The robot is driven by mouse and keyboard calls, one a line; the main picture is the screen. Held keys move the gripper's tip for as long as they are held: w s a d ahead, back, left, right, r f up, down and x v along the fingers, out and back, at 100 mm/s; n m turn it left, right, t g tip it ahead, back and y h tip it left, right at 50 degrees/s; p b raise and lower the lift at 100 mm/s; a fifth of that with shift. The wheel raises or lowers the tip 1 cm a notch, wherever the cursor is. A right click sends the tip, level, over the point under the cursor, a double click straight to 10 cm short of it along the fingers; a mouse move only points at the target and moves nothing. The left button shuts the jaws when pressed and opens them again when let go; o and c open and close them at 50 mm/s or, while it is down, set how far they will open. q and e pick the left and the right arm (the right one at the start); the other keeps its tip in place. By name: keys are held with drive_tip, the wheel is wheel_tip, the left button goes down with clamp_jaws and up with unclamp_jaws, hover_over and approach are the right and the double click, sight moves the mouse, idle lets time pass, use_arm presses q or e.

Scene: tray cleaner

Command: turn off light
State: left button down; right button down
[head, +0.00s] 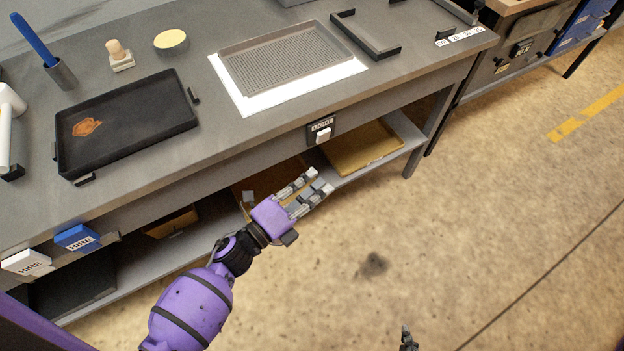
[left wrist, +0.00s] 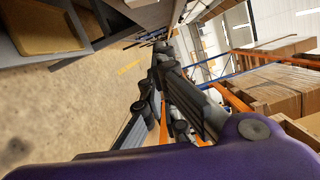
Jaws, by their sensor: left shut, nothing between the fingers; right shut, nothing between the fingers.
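The light switch (head: 322,136) is a white rocker on a dark plate labelled LIGHT, on the front edge of the grey workbench (head: 225,148). I cannot tell from its look whether the light is on. My left gripper (head: 321,180) is shut and empty, in front of the bench, below the switch in the picture and apart from it. The left wrist view also shows its fingers (left wrist: 175,95), but not the switch. Only the tip of my right gripper (head: 407,338) shows at the bottom edge; it is shut and empty, far from the switch.
On the bench are a black tray (head: 150,140) with an orange-brown stain and a grey perforated tray (head: 262,72) on a white sheet. A shelf below holds a tan board (head: 362,147). Floor to the right is clear.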

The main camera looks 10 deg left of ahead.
sight(323, 136)
use_arm(q)
drive_tip(key=w+d+p, duration=0.1)
drive_tip(key=w+d, duration=0.1)
drive_tip(key=w, duration=0.6)
drive_tip(key=shift+w+d+r, duration=0.15)
drive_tip(key=shift+w+r, duration=0.15)
drive_tip(key=shift+r, duration=0.15)
